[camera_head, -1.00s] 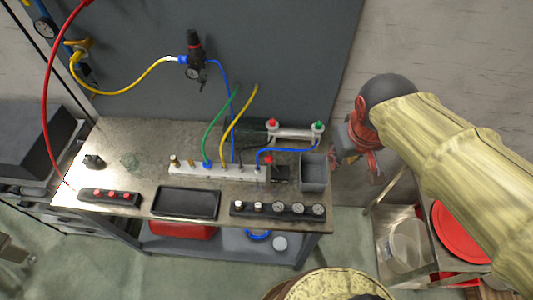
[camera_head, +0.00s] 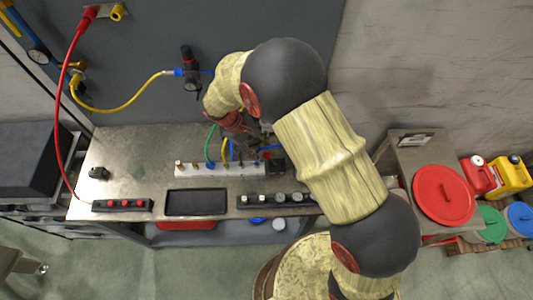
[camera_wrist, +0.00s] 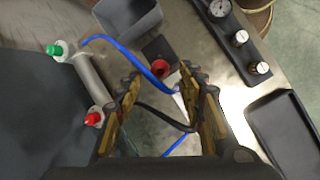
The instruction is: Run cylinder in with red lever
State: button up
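The cylinder (camera_wrist: 90,78) is a pale tube with a green fitting at one end and a red fitting at the other, at the left of the wrist view. A black valve block (camera_wrist: 160,50) has a red knob, apparently the red lever (camera_wrist: 188,68), close to my right fingertip; contact is unclear. My gripper (camera_wrist: 160,78) is open, its two fingers apart above the bench, with hoses showing between them. In the head view the valve block (camera_head: 276,165) shows beside my arm, while the cylinder is hidden behind my arm.
A grey bin (camera_wrist: 128,22) stands near the valve block. A blue hose (camera_wrist: 125,55) runs from the cylinder past the valve. A gauge strip (camera_wrist: 240,38), black tray (camera_head: 195,202) and red-button strip (camera_head: 122,205) lie along the bench front. A white manifold (camera_head: 195,169) carries upright hoses.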

aim_at(269, 157)
jog(key=shift+x, duration=3.95)
jog(key=c, duration=0.3)
grip_shut()
jog(key=shift+a, duration=0.1)
